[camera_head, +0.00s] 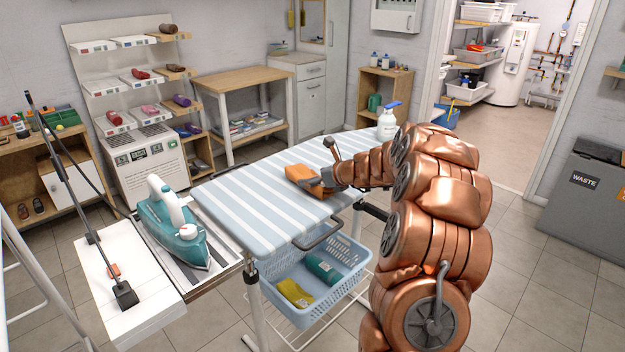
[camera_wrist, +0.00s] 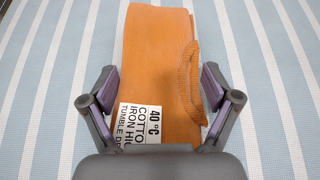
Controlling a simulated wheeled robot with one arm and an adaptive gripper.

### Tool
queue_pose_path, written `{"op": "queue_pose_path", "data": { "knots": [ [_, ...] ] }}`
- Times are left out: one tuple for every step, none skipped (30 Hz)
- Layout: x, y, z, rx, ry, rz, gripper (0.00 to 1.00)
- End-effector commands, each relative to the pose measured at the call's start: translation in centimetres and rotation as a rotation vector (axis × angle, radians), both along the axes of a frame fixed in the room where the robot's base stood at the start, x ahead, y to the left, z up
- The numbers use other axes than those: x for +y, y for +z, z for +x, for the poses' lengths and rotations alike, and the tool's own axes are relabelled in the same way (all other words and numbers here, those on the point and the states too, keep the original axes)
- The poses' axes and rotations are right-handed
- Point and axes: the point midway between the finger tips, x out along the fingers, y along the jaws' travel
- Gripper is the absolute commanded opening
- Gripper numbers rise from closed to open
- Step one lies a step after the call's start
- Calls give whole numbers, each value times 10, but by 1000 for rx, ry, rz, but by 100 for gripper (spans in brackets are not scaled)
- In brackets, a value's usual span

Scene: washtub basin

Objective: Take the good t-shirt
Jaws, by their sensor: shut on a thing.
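A folded orange t-shirt (camera_head: 304,179) lies on the striped ironing board (camera_head: 258,217), at the end of my arm. In the wrist view the t-shirt (camera_wrist: 158,52) shows its ribbed collar on the right and a white care label (camera_wrist: 140,122) reading 40 °C, cotton, iron and tumble dry, partly cut off by my gripper. My gripper (camera_wrist: 160,82) has one finger on each side of the t-shirt and is shut on it. The lower end of the t-shirt is hidden under the gripper body.
A teal iron (camera_head: 174,228) stands left of the board. A white spray bottle (camera_head: 387,122) stands at its far right end. A blue basket (camera_head: 328,285) with yellow and green cloths is below. A grey waste bin (camera_head: 590,200) stands right. Most of the board's top is clear.

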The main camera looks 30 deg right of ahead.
Motion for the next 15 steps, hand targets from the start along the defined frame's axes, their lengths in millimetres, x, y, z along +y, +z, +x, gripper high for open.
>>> {"op": "queue_pose_path", "data": {
  "knots": [
    [0,0,0,0,0,0,58],
    [0,0,0,0,0,0,55],
    [0,0,0,0,0,0,51],
    [0,0,0,0,0,0,48],
    [0,0,0,0,0,0,48],
    [0,0,0,0,0,0,48],
    [0,0,0,0,0,0,48],
    [0,0,0,0,0,0,48],
    [0,0,0,0,0,0,48],
    [0,0,0,0,0,0,48],
    [0,0,0,0,0,0,48],
    [0,1,0,0,0,0,48],
    [0,2,0,-1,0,-1,48],
    [0,4,0,-1,0,-1,48],
    [0,6,0,-1,0,-1,48]
  ]
}}
